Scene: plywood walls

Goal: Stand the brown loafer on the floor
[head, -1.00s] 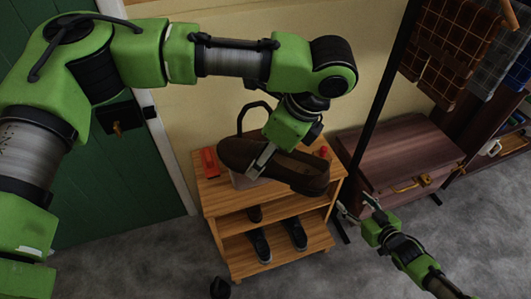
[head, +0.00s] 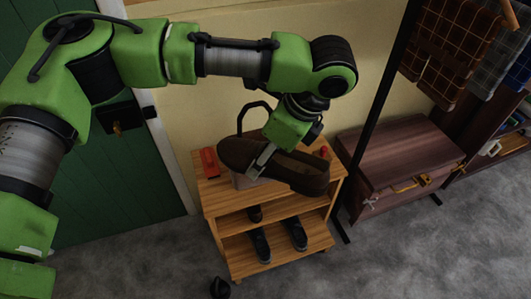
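The brown loafer (head: 300,174) hangs in my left gripper (head: 262,158) above the top of the wooden shoe rack. It lies roughly level, its toe end toward the lower right. A gripper finger presses on its near side; the other finger is hidden inside or behind the shoe. The grey floor (head: 380,262) is bare to the right and front of the rack. My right gripper is not in the picture.
The wooden rack (head: 290,206) holds dark shoes (head: 297,233) on its lower shelf and a red object (head: 209,162) on top. A dark wooden chest (head: 400,160) stands at right, behind a black pole (head: 384,85). A green door (head: 90,175) is at left.

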